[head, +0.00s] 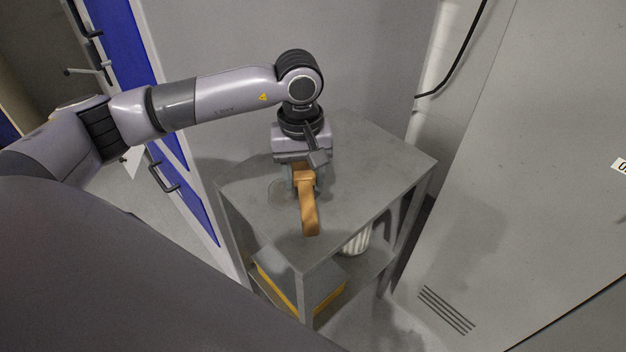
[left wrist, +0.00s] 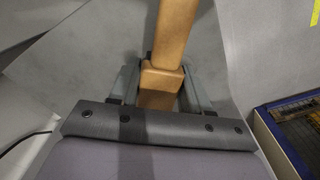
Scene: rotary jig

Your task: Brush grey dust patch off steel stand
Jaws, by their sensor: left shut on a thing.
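The steel stand (head: 375,160) is a grey table with a flat top and a lower shelf. My left gripper (head: 304,178) is over the stand's top, pointing down. It is shut on an orange-brown wooden brush (head: 310,215), whose handle extends toward the front of the stand. In the left wrist view the brush (left wrist: 172,45) runs up from between the fingers of the gripper (left wrist: 162,88). Its bristles do not show, so I cannot tell whether they touch the top. A faint roundish grey dust patch (head: 281,192) shows on the top just left of the brush. My right gripper is not in view.
On the lower shelf are a box with yellow sides (head: 280,284) and a white ribbed container (head: 357,241). A grey wall stands behind the stand, and a blue and white door (head: 185,175) is at left. A large grey panel (head: 530,170) is at right. The right part of the top is bare.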

